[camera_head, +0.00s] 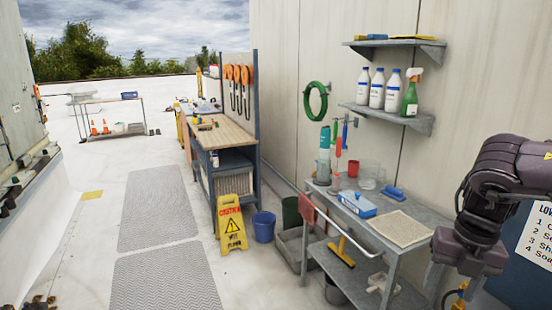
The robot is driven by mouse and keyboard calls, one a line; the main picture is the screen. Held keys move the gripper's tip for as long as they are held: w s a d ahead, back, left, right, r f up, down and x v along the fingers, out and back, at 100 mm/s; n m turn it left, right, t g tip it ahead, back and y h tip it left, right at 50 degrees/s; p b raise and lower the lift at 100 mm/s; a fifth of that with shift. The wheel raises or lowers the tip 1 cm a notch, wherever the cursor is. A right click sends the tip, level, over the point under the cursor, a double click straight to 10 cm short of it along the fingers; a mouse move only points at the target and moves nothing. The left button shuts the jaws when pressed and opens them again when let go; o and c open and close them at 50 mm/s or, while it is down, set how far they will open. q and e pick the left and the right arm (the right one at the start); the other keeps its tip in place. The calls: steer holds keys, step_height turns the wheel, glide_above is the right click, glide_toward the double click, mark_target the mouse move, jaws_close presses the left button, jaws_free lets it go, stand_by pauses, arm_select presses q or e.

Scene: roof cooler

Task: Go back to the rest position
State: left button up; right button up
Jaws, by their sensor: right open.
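My right gripper (451,279) hangs at the right edge of the head view, with its arm coming in from the right. Its fingers point down, apart, with nothing seen between them. It is in front of the right end of the grey metal cart (408,238). My left gripper is not in this view. Small dark parts show at the bottom left corner, and I cannot tell what they are.
The cart holds a blue-and-white box (357,204), a red cup (353,168) and a cloth (402,226). A yellow wet-floor sign (232,226) and a blue bucket (264,227) stand left of it. Grey mats (160,208) lie on open floor. Wall shelves (390,116) hold bottles.

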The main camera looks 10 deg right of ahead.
steer(key=a+f+m+t+y, duration=0.1)
steer(key=a+f+m+t, duration=0.35)
steer(key=f, duration=0.55)
steer(key=a+f+m+t+y, duration=0.1)
steer(key=a+f+m+t, duration=0.3)
steer(key=f, duration=0.6)
steer(key=s+a+f+m+g+h, duration=0.1)
steer(key=s+a+m+g, duration=0.2)
steer(key=s+a+m, duration=0.5)
steer(key=s+a+m+g+h, duration=0.1)
steer(key=s+a+m+g, duration=0.3)
steer(key=m, duration=0.8)
step_height(320, 180, down, 35)
steer(key=s+d+b, duration=0.1)
steer(key=s+b, duration=0.1)
steer(key=b, duration=0.5)
steer(key=s+d+f+b, duration=0.2)
steer(key=s+f+b, duration=0.1)
steer(key=s+f, duration=0.7)
steer(key=s+d+f+n+g+b, duration=0.1)
steer(key=s+d+f+b, duration=0.1)
steer(key=s+f, duration=0.8)
step_height(320, 180, down, 7)
steer(key=shift+s+r+h+b, duration=0.15)
steer(key=shift+h+b, duration=0.15)
steer(key=shift+b, duration=0.25)
steer(key=shift+s, duration=0.1)
steer(key=shift+c, duration=0.5)
